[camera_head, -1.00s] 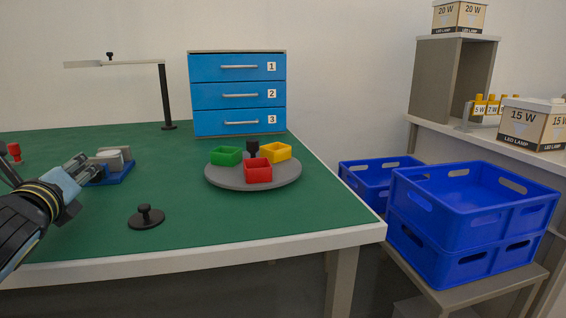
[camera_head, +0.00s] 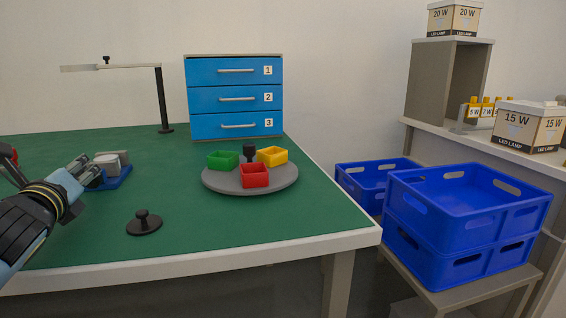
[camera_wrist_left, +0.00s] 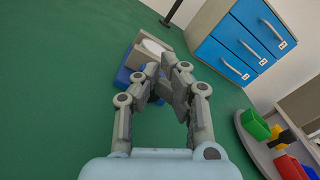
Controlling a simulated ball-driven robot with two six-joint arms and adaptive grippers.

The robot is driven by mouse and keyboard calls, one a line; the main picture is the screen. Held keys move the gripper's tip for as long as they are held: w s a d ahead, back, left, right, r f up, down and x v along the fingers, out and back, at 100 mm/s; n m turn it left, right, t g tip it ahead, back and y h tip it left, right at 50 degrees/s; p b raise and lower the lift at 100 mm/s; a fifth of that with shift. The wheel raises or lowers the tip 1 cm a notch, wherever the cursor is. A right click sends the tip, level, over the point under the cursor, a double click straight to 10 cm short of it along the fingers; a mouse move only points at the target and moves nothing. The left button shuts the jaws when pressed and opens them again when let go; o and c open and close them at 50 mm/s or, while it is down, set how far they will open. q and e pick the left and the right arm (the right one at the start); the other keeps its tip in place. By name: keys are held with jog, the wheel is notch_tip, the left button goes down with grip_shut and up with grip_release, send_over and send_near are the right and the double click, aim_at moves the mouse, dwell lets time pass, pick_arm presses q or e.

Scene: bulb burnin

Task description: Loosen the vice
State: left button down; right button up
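The vice (camera_head: 120,178) has a blue base and grey jaws and sits on the left part of the green table. It also shows in the left wrist view (camera_wrist_left: 124,76), beyond my fingers. A pale round-edged part lies at its jaws. My left gripper (camera_head: 86,170) is at the vice's near left side, overlapping it in the picture. In the left wrist view my fingertips (camera_wrist_left: 162,72) are close together and hide part of the vice. Whether they hold a part of it cannot be seen. My right gripper is out of view.
A black knobbed disc (camera_head: 144,222) lies near the table's front. A grey round tray (camera_head: 225,183) carries green, red and yellow bins. A lamp stand (camera_head: 163,100) and blue drawers (camera_head: 236,98) stand behind. Blue crates (camera_head: 468,205) stand right. The table between vice and tray is clear.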

pick_arm(q)
jog(key=shift+f, duration=0.25)
